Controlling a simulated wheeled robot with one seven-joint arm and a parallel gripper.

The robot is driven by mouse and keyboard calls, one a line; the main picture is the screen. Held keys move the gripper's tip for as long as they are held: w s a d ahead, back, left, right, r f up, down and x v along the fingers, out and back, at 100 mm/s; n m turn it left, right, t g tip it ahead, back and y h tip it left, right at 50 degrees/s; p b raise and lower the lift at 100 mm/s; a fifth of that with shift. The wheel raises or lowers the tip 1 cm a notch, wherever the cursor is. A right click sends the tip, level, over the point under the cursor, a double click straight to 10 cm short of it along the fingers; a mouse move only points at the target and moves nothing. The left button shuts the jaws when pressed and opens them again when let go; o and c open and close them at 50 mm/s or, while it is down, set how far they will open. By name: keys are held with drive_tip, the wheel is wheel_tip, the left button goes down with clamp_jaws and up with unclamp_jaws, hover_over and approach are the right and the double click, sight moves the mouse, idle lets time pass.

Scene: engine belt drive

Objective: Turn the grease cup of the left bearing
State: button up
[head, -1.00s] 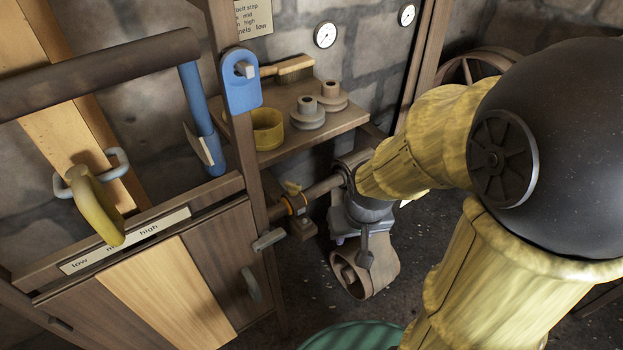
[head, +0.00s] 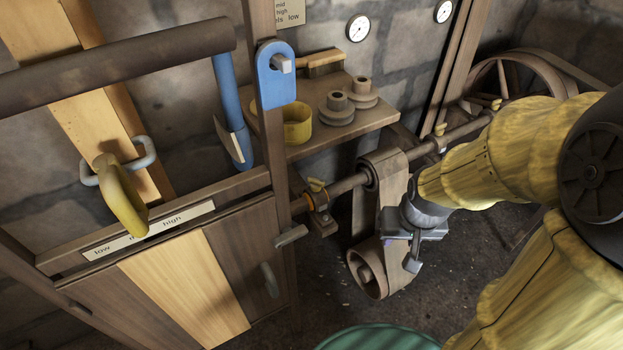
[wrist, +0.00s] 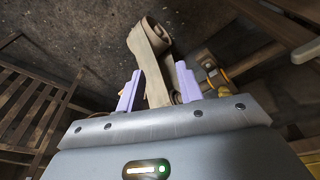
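The left bearing (head: 321,201) sits on a bracket at the shaft's left end, beside the cabinet. Its small brass grease cup (head: 317,185) stands on top, with a wing-like shape. My gripper (head: 413,258) hangs to the right of the bearing, in front of the flat belt, apart from the cup. In the wrist view its two lavender fingers (wrist: 158,88) stand apart with the belt (wrist: 148,50) showing beyond and between them. Nothing is held. A yellowish part shows right of the fingers in the wrist view; I cannot tell whether it is the cup.
The shaft (head: 348,184) runs right to another bearing (head: 440,133) with brass on top. The belt's lower pulley (head: 367,274) is near the floor. A shelf (head: 375,118) holds stepped pulleys and a yellow tin. A wooden post and blue plate (head: 276,80) stand left. A green round top (head: 375,338) is in front.

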drive_tip(key=w+a+f+n+g+y+b, duration=0.35)
drive_tip(key=a+f+n, duration=0.3)
drive_tip(key=f, duration=0.55)
drive_tip(key=w+a+f+n+g+y+b, duration=0.2)
drive_tip(key=a+f+n+y+b, duration=0.4)
drive_tip(key=f, duration=0.5)
drive_tip(key=w+r+t+y+b, duration=0.3)
drive_tip(key=w+r+t+y, duration=0.15)
drive_tip(key=w, duration=0.45)
drive_tip(key=w+d+r+t+y+b, duration=0.1)
drive_tip(key=w+d+r+t, duration=0.3)
drive_tip(key=d, duration=0.4)
drive_tip(key=shift+w+d+r+n+t+y+b, duration=0.3)
drive_tip(key=shift+w+t+y, duration=0.4)
drive_tip(key=shift+w, duration=0.55)
